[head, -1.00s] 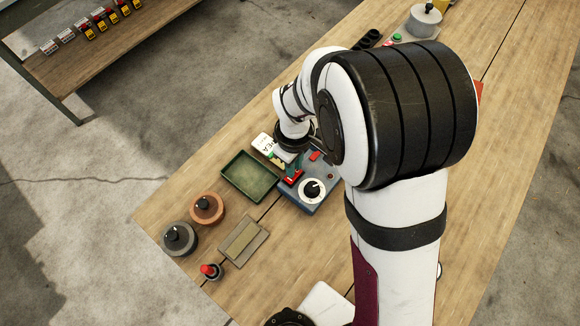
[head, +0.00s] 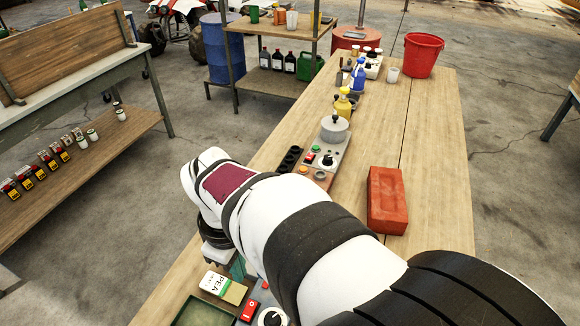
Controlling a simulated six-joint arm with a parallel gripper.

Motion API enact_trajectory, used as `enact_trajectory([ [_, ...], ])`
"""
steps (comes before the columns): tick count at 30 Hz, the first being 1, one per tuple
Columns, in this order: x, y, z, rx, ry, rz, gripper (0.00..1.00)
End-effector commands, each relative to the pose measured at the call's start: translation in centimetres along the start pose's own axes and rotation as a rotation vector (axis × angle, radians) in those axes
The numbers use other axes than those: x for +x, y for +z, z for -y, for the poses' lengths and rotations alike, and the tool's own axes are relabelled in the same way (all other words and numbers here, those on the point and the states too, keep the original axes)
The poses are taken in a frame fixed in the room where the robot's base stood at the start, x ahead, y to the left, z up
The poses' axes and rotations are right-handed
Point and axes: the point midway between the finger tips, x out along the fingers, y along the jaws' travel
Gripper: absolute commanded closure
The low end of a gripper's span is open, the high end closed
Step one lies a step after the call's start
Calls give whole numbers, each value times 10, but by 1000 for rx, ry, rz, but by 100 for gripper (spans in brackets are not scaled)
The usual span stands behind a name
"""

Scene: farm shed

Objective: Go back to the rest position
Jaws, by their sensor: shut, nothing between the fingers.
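My white and black arm reaches from the lower right across the bench. My gripper (head: 217,258) is at its far end, left of the arm, close above the bench's left edge. It is shut and empty; its fingertips are mostly hidden. A white and green PEA seed packet (head: 215,281) lies just below it in the picture. I cannot tell whether they touch.
A green tray (head: 203,312) and a blue control box with a red switch (head: 250,311) are near the packet. A red brick-like block (head: 386,200), a grey pot (head: 334,129), a yellow bottle (head: 343,104) and a red bucket (head: 423,55) stand farther along the bench (head: 430,190).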

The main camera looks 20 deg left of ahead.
Motion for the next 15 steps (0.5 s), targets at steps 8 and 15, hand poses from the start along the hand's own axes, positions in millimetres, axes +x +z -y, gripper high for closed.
enact_trajectory([
  [8, -1, 0, 0, 0, 0, 0, 100],
  [15, -34, 121, -14, 660, -42, -17, 100],
])
